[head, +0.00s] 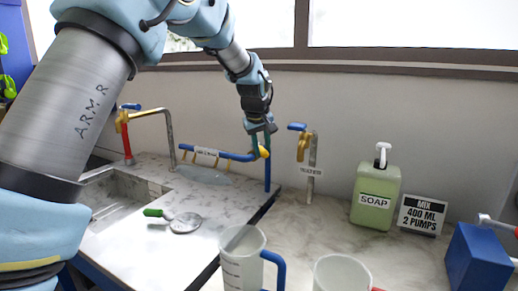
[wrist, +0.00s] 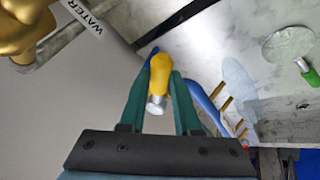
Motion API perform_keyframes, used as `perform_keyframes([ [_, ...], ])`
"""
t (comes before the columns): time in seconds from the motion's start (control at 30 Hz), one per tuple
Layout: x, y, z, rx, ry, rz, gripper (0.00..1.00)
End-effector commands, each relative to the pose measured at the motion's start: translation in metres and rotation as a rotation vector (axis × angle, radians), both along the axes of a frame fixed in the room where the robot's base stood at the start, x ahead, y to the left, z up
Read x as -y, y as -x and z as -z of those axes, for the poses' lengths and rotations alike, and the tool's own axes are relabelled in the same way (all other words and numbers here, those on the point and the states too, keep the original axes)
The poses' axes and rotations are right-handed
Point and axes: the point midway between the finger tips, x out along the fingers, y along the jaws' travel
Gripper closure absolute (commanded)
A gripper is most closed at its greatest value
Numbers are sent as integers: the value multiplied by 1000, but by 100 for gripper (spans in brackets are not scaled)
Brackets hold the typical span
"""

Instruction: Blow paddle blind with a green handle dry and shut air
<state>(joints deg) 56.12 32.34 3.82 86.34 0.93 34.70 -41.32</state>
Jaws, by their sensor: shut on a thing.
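The paddle blind, a grey disc (head: 186,223) with a green handle (head: 153,212), lies flat on the marble drainer in front of the air pipe. It also shows at the upper right of the wrist view (wrist: 289,45). Whether it is wet I cannot tell. The blue air pipe (head: 228,155) has several brass nozzles, and a pale blue translucent patch (head: 203,175) shows beneath them. My gripper (head: 262,147) is at the pipe's right end. Its green fingers are shut on the yellow valve handle (wrist: 160,72), with a silver tip between them.
A sink (head: 120,207) with a tap (head: 168,135) is at left. A brass water tap (head: 304,145) stands right of my gripper. A soap bottle (head: 376,200), a sign (head: 422,214), white jugs (head: 242,258) and a blue block (head: 478,258) occupy the right counter.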

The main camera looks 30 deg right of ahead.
Motion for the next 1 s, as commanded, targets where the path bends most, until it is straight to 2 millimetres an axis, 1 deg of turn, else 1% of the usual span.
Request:
perform_keyframes([
  [0.47,1,0,0,1,1,-16,100],
  [0.5,1,0,0,1,1,-16,64],
  [0.73,1,0,0,0,0,-14,38],
  [1.0,1,0,-1,0,0,-14,38],
])
